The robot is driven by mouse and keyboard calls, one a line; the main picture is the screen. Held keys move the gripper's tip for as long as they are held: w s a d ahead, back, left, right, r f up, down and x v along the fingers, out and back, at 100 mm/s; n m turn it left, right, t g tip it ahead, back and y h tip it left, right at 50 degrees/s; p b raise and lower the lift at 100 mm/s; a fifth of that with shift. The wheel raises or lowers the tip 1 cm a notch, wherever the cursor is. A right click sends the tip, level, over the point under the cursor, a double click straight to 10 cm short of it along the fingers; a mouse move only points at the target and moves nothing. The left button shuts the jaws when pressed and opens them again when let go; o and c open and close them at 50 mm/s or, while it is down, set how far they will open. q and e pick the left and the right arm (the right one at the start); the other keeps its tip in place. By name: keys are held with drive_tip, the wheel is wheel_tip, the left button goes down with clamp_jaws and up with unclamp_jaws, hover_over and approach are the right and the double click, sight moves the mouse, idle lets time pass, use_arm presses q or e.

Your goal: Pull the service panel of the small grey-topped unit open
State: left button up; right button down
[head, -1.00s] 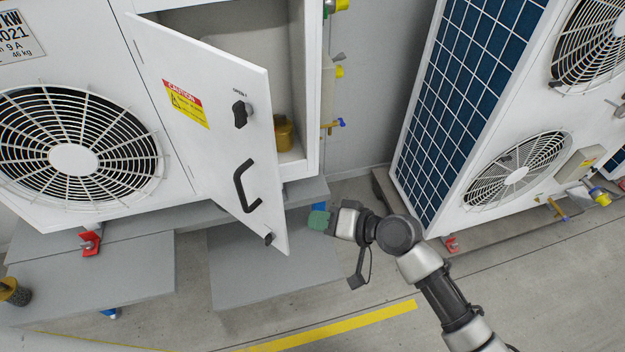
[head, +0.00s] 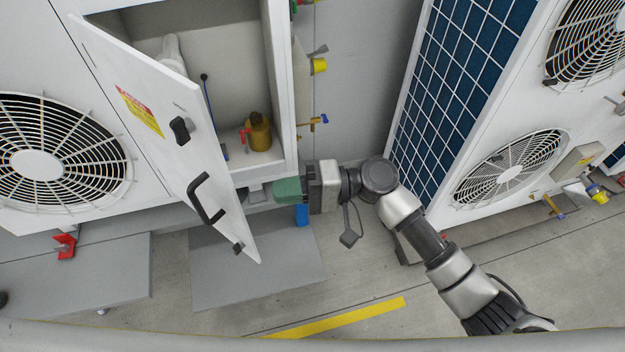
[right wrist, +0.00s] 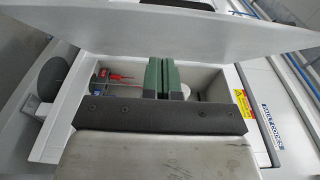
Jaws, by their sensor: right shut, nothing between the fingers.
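The service panel (head: 150,125) is a white hinged door with a caution label and a black handle (head: 205,198). It stands partly open on the white unit (head: 285,90) at the left; the unit's top is out of view. My right gripper (head: 287,190) is shut and empty. Its green fingers point left, by the lower front of the opening, to the right of the panel's free edge. In the right wrist view the closed fingers (right wrist: 165,78) show in front of the open compartment, with a pale panel across the top. My left gripper is not in view.
Inside the compartment are a brass-coloured part (head: 258,132) and a red lever (head: 245,136). Valves with a yellow cap (head: 319,65) stick out of the unit's right side. A second unit (head: 455,100) with blue fins stands at the right. Grey slabs (head: 250,270) lie below.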

drive_tip(key=s+a+p, duration=0.2)
drive_tip(key=s+a, duration=0.1)
drive_tip(key=a, duration=0.1)
drive_tip(key=shift+s, duration=0.25)
